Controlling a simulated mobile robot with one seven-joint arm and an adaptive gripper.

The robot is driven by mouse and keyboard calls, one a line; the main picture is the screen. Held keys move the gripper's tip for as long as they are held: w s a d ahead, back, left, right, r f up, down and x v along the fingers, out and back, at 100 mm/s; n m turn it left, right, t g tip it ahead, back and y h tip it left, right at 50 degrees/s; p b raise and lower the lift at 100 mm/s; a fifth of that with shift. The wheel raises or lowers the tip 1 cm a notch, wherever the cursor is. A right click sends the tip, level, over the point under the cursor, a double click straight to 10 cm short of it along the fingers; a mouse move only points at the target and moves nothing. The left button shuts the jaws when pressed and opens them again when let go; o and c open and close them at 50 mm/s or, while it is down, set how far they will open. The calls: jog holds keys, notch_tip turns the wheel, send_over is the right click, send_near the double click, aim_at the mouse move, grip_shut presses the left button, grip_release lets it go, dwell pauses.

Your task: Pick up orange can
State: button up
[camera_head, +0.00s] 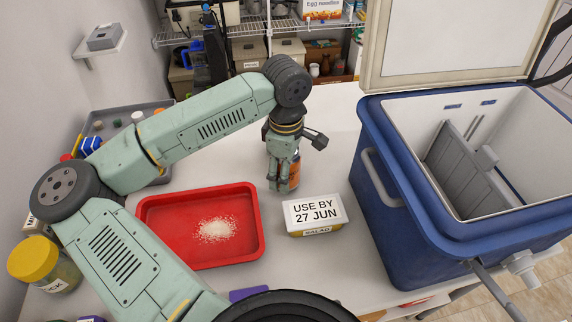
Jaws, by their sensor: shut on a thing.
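My gripper (284,183) points down over the white table, right of the red tray and behind the white labelled container. It is shut on the orange can (295,174), which shows as a narrow strip of orange and dark colour between and beside the fingers. Most of the can is hidden by the gripper. I cannot tell whether its base touches the table.
A red tray (255,240) with white grains lies left of the gripper. A white "USE BY 27 JUN" container (315,212) stands in front. An open blue cooler (378,220) fills the right side. A grey tray (160,107) of small items is behind my arm.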

jog(key=c, duration=0.7)
notch_tip(320, 180, up, 10)
jog(key=shift+r+b, duration=0.1)
jog(key=shift+b, duration=1.1)
